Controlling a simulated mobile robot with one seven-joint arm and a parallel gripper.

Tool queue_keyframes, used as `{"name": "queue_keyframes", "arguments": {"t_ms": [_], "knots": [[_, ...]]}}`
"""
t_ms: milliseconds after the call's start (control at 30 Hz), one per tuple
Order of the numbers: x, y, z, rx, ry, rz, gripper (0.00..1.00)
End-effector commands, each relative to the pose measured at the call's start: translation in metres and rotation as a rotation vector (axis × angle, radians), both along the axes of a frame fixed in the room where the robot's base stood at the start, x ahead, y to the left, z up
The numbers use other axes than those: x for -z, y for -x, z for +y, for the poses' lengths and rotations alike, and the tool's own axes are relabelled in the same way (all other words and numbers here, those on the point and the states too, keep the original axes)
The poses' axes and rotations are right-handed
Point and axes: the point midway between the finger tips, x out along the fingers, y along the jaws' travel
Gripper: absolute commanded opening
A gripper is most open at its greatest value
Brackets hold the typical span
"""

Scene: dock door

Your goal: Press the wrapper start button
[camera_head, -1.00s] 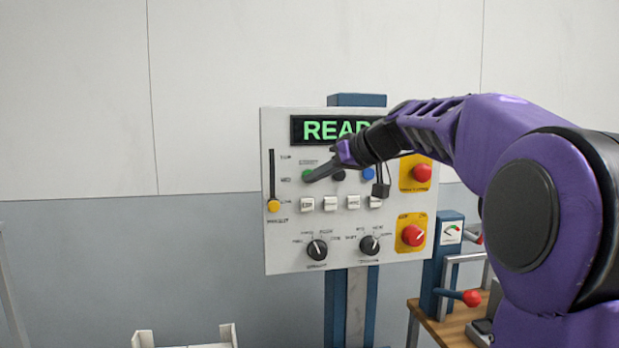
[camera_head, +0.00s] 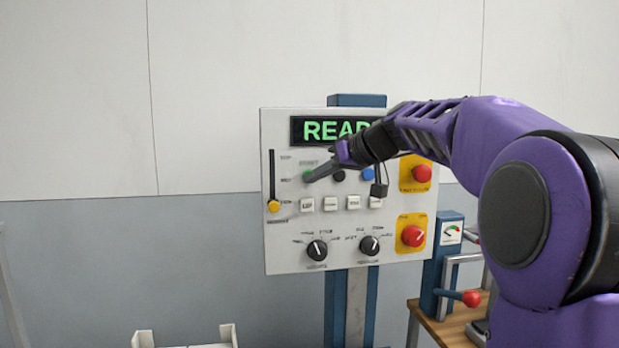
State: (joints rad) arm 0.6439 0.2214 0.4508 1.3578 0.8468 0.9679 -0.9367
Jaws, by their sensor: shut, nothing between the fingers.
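The wrapper's control panel (camera_head: 290,240) is a light board on a blue post, with a green-lit display (camera_head: 335,130) that reads "READ", its end hidden by my arm. A dark button (camera_head: 339,176) and a blue button (camera_head: 368,174) sit to the right, partly behind my gripper.
A yellow-knobbed slider (camera_head: 273,206) is left of the button. White keys (camera_head: 331,204) and black dials (camera_head: 317,250) are below. Red knobs on yellow plates (camera_head: 413,236) are at right. A bench (camera_head: 440,330) with a red-knobbed lever (camera_head: 471,298) stands lower right.

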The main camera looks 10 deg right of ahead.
Motion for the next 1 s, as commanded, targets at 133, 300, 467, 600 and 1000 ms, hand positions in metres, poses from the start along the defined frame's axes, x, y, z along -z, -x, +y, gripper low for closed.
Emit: {"name": "queue_keyframes", "arguments": {"t_ms": [133, 300, 467, 600, 1000], "knots": [[-0.0003, -0.0013, -0.0001, 0.001, 0.001, 0.0, 0.0], [-0.0002, -0.0012, 0.0, 0.0, 0.0, 0.0, 0.0], [-0.0005, -0.0019, 0.0, 0.0, 0.0, 0.0, 0.0], [-0.0006, -0.0034, 0.0, 0.0, 0.0, 0.0, 0.0], [-0.0004, -0.0084, 0.0001, -0.001, -0.001, 0.0, 0.0]]}}
